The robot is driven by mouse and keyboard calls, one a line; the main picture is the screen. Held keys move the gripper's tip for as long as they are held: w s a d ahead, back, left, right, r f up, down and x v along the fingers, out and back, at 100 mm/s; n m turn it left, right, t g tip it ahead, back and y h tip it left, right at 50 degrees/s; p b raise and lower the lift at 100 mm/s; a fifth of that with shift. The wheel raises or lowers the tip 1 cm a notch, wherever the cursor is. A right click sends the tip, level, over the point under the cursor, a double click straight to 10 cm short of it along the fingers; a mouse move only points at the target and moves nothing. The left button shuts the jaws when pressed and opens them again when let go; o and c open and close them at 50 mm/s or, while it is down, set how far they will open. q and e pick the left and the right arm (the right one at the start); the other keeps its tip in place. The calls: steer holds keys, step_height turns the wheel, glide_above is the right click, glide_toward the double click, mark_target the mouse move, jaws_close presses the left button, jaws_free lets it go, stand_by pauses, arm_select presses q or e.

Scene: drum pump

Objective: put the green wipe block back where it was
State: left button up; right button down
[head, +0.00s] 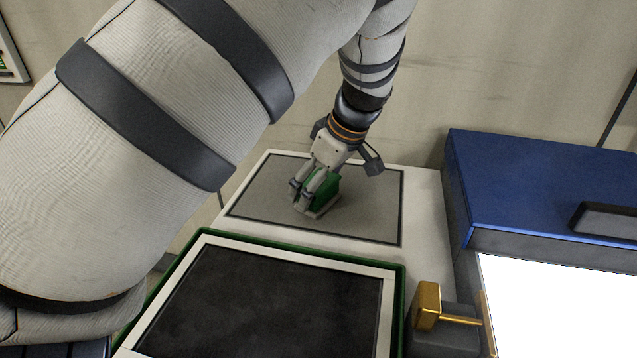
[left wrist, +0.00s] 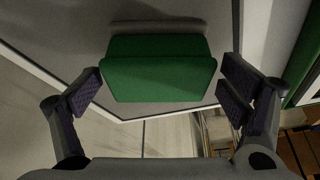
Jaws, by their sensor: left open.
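The green wipe block (head: 321,190) rests on the grey mat (head: 375,205) with a dark border, on a white surface. My left gripper (head: 307,196) is down at the block, its fingers at the block's near left side in the head view. In the left wrist view the green block (left wrist: 160,72) lies between the two spread finger pads, with a gap on each side. The left gripper (left wrist: 160,98) is open and not clamped on it. A pale base shows under the block in the head view. My right gripper is not in view.
A green-framed tray (head: 401,290) with a dark panel lies in front of the mat. A blue box (head: 540,180) stands to the right, with a gold handle (head: 427,305) near its front. A wall rises behind. The mat around the block is clear.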

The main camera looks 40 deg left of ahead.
arm_select(q)
steer(key=v, duration=1.2)
